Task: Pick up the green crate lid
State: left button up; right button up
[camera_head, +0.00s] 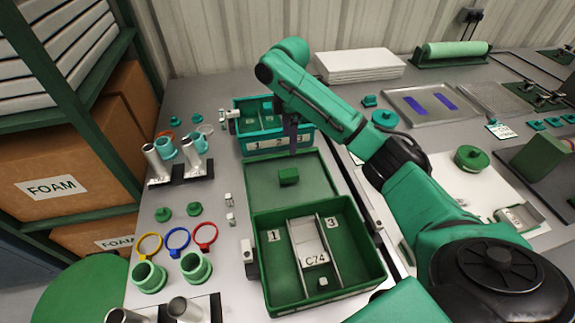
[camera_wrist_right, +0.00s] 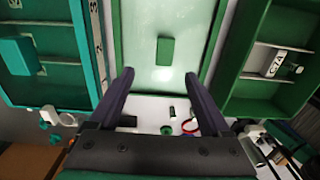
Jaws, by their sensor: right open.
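The green crate lid (camera_head: 262,196) is a flat green panel with a small raised block handle (camera_head: 289,177) in its middle. It lies between the teal crate (camera_head: 273,143) and the open green crate (camera_head: 262,262). In the right wrist view the lid (camera_wrist_right: 140,22) is at top centre, with its handle (camera_wrist_right: 165,50) ahead of the fingertips. My right gripper (camera_head: 293,140) is open and empty, pointing down by the teal crate's front, apart from the handle. Its two dark fingers (camera_wrist_right: 160,77) show in the wrist view. My left gripper is not in view.
Coloured rings (camera_head: 178,238), tubes and small green parts stand left of the lid. White sheets (camera_head: 360,64) and metal trays (camera_head: 424,104) lie behind. Shelving with foam boxes (camera_head: 60,165) stands at left.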

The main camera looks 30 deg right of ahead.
send_over(288, 173)
jog(key=f, duration=0.6)
jog(key=shift+s+d+f+p, duration=0.1)
jog(key=shift+s+f+p, duration=0.2)
jog(key=f, duration=0.6)
jog(key=shift+w+f, duration=0.25)
jog(key=shift+f, duration=0.25)
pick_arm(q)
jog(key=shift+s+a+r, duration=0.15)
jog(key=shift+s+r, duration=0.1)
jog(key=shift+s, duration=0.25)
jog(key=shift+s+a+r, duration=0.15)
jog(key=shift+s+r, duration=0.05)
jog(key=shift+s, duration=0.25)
pick_arm(e)
jog(key=shift+r, duration=0.1)
grip_shut()
